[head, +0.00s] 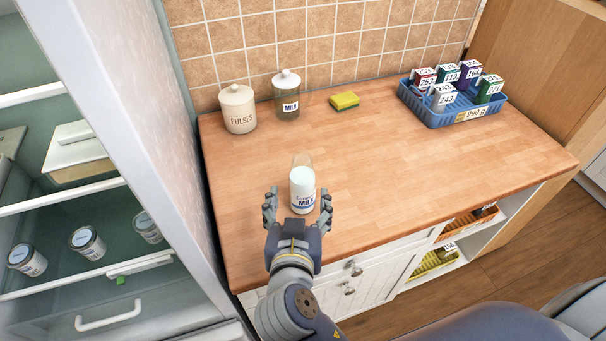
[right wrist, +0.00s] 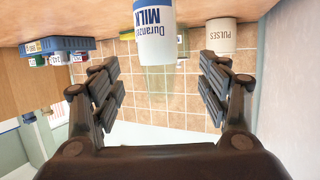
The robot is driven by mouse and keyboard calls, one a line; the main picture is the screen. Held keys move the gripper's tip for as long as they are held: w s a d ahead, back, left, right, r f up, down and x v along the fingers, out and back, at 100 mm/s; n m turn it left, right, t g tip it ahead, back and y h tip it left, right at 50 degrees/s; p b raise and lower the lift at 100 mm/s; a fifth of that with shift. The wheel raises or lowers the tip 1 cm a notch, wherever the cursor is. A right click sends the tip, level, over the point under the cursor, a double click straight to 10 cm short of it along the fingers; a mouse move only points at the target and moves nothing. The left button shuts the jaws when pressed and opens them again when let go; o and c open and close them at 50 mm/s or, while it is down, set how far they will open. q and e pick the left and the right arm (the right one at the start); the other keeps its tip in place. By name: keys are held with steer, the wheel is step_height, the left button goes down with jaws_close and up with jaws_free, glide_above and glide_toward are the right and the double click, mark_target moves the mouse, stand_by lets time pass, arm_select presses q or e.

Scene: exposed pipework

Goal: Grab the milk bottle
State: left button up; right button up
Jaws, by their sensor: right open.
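The milk bottle (head: 303,188) is clear glass with white contents and a label reading MILK. It stands upright on the wooden counter near its front edge. My right gripper (head: 298,206) is open, its fingers appearing on either side of the bottle in the head view. In the right wrist view, which is upside down, the bottle (right wrist: 155,22) shows between and beyond the spread fingers (right wrist: 160,82), with a visible gap on both sides. Neither finger visibly touches it. My left gripper is not in view.
A blue basket (head: 440,119) of small boxes is at back right. An open fridge (head: 125,90) borders the left. Mid-right counter is clear.

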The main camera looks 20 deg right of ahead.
mark_target(302, 186)
steer(key=p+x, duration=0.1)
steer(key=x, duration=0.2)
steer(key=shift+w+d, duration=0.1)
steer(key=shift+w, duration=0.1)
steer(key=shift+w+d, duration=0.15)
steer(key=shift+w, duration=0.2)
steer(key=p+x, duration=0.2)
steer(key=x, duration=0.1)
steer(key=shift+w+d+f, duration=0.35)
steer(key=shift+w, duration=0.2)
steer(key=shift+w+f, duration=0.15)
steer(key=c, duration=1.5)
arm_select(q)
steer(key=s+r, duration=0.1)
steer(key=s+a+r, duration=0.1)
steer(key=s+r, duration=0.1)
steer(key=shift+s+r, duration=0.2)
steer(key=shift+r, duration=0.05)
